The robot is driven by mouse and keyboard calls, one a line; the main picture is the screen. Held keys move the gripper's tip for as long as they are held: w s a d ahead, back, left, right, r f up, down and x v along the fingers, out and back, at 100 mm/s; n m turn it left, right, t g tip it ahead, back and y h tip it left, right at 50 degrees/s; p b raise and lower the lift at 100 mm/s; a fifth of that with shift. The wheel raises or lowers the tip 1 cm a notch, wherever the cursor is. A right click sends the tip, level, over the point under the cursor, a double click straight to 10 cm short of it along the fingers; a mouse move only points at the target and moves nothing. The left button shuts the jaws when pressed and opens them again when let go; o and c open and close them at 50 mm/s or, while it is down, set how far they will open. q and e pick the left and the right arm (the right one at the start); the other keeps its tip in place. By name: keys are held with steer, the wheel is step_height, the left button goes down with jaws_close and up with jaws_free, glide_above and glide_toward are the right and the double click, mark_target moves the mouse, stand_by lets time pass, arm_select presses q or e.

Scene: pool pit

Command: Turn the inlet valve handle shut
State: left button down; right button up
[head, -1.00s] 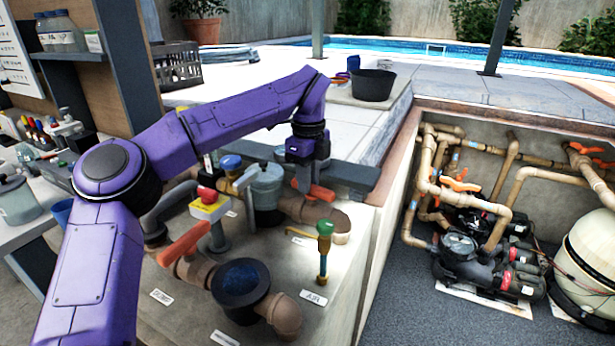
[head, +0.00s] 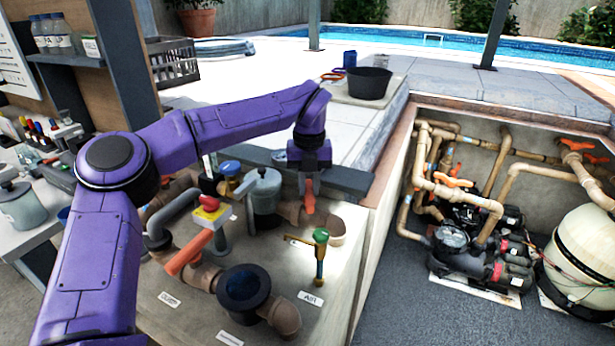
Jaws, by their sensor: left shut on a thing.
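The inlet valve handle (head: 310,198) is an orange lever on the brown pipe (head: 334,229) at the right end of the pit-side ledge; no readable label confirms its name. My left gripper (head: 309,184) comes down from above and is shut on this handle. The lever points toward the camera, roughly across the pipe. The gripper hides its upper part. A second orange lever (head: 188,252) sits on the nearer pipe at left, apart from the gripper. My right gripper is not in view.
A green-topped brass air valve (head: 320,240) stands close in front of the held handle. A grey lidded canister (head: 264,196) and a red-yellow knob (head: 210,208) are to its left. The sunken pump pit (head: 395,290) opens to the right.

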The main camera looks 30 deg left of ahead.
mark_target(311, 189)
arm_select(q)
steer(key=m+p, duration=0.2)
steer(key=m, duration=0.1)
steer(key=shift+w+d+r, duration=0.1)
steer(key=shift+d+r, duration=0.05)
steer(key=shift+r, duration=0.1)
steer(key=shift+d+f+m+p, duration=0.1)
steer(key=shift+m+p, duration=0.55)
steer(key=shift+m, duration=0.65)
steer(key=c, duration=1)
jaws_free()
steer(key=shift+f, duration=0.1)
step_height(311, 189, up, 10)
steer(key=shift+r+b, duration=0.25)
steer(key=shift+b, duration=0.1)
